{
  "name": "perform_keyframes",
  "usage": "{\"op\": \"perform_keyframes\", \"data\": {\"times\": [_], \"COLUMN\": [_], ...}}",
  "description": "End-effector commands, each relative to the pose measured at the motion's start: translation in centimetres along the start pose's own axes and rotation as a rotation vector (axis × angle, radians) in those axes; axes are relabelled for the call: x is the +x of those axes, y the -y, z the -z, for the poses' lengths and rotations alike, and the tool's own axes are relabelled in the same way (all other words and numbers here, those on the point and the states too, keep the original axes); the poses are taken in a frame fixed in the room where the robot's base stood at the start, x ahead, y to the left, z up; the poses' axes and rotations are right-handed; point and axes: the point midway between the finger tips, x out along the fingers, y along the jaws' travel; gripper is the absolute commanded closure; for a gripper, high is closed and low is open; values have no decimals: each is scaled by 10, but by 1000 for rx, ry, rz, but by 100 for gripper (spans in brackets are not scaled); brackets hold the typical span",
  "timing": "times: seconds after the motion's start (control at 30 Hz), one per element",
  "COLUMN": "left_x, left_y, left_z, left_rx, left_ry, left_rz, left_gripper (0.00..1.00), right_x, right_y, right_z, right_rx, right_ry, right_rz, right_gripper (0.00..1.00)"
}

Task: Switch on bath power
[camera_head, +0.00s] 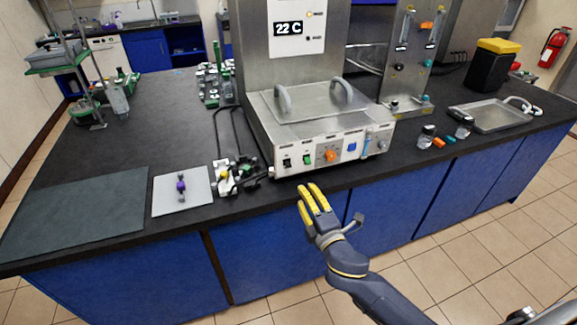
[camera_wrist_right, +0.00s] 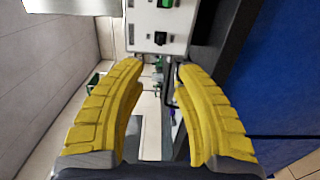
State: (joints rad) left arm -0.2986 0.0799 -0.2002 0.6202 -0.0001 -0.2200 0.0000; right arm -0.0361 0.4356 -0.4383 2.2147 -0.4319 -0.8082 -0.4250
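The steel water bath (camera_head: 318,120) stands at the bench's front edge, with a lid with two grey handles. Its front panel carries a black switch (camera_head: 286,163), a green switch (camera_head: 307,159), an orange knob (camera_head: 330,155) and a blue part (camera_head: 352,147). A display above reads 22 C. My right gripper (camera_head: 309,188) is just in front of and below the panel's left part, apart from it. In the right wrist view its yellow fingers (camera_wrist_right: 160,72) are spread and empty, with the black switch (camera_wrist_right: 160,38) and green switch (camera_wrist_right: 165,3) beyond. My left gripper is not in view.
Left of the bath lie a small black-and-white device (camera_head: 238,176), a light plate (camera_head: 183,192) with a purple part, and a dark mat (camera_head: 80,215). Right of it are small bottles (camera_head: 427,137) and a metal tray (camera_head: 492,115). Blue cabinets (camera_head: 270,250) lie below the bench edge.

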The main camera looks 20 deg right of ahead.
Motion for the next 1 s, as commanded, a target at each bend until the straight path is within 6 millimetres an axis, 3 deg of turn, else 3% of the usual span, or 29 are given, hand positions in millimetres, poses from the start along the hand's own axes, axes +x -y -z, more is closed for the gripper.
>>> {"op": "perform_keyframes", "data": {"times": [0.6, 1.0], "left_x": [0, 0], "left_y": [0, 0], "left_z": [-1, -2], "left_rx": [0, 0], "left_ry": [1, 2], "left_rz": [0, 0], "left_gripper": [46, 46], "right_x": [107, 145], "right_y": [0, 0], "right_z": [0, 0], "right_rx": [-2, -1], "right_ry": [0, 0], "right_rz": [0, 1], "right_gripper": [68, 68]}}
